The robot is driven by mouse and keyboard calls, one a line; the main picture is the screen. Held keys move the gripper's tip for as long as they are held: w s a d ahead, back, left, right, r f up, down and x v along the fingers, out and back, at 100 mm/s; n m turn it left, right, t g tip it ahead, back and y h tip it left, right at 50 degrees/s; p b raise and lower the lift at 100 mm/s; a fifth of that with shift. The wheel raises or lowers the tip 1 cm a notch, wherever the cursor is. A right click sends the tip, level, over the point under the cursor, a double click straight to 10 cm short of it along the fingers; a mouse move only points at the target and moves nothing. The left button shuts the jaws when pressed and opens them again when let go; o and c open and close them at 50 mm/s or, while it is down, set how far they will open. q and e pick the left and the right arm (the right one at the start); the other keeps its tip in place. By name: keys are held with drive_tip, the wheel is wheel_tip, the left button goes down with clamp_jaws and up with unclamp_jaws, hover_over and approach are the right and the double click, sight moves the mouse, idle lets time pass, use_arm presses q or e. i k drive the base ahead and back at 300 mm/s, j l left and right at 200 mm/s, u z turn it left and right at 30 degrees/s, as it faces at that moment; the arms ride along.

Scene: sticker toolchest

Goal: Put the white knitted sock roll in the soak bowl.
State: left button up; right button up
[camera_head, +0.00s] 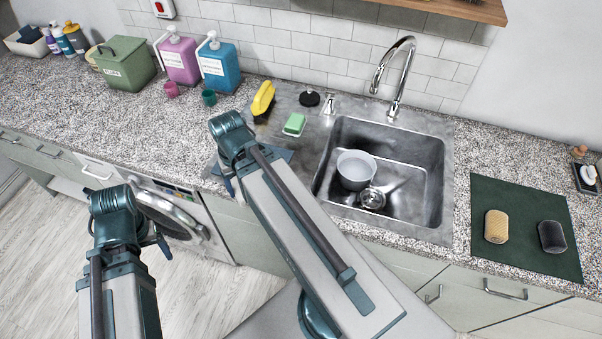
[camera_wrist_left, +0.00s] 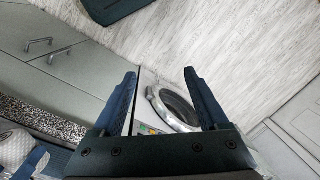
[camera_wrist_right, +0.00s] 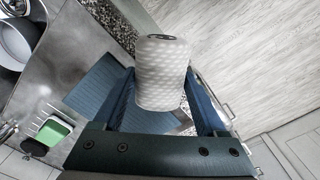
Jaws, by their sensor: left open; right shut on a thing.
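The white knitted sock roll (camera_wrist_right: 162,75) is between the fingers of my right gripper (camera_wrist_right: 160,100), which is shut on it. Part of the roll also shows at the lower left edge of the left wrist view (camera_wrist_left: 12,146). In the head view my right gripper (camera_head: 226,172) is left of the sink, over the counter's front edge, and hides the roll. The soak bowl (camera_head: 356,165), pale grey and round, stands in the sink, right of that gripper; its inside looks light. My left gripper (camera_wrist_left: 160,74) is open and empty, in front of the washing machine.
A metal strainer (camera_head: 372,198) sits beside the bowl in the sink (camera_head: 420,190). A tap (camera_head: 396,75) arches behind. A green sponge (camera_head: 294,124) and yellow brush (camera_head: 263,98) lie left of the sink. A dark green mat (camera_head: 524,218) at right bears beige (camera_head: 496,226) and black (camera_head: 551,236) rolls.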

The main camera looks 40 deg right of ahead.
sight(354, 176)
drive_tip(key=k+l, duration=0.35)
drive_tip(key=l, duration=0.15)
drive_tip(key=k+l+u, duration=0.1)
drive_tip(key=k+l, duration=0.25)
drive_tip(key=l, duration=0.2)
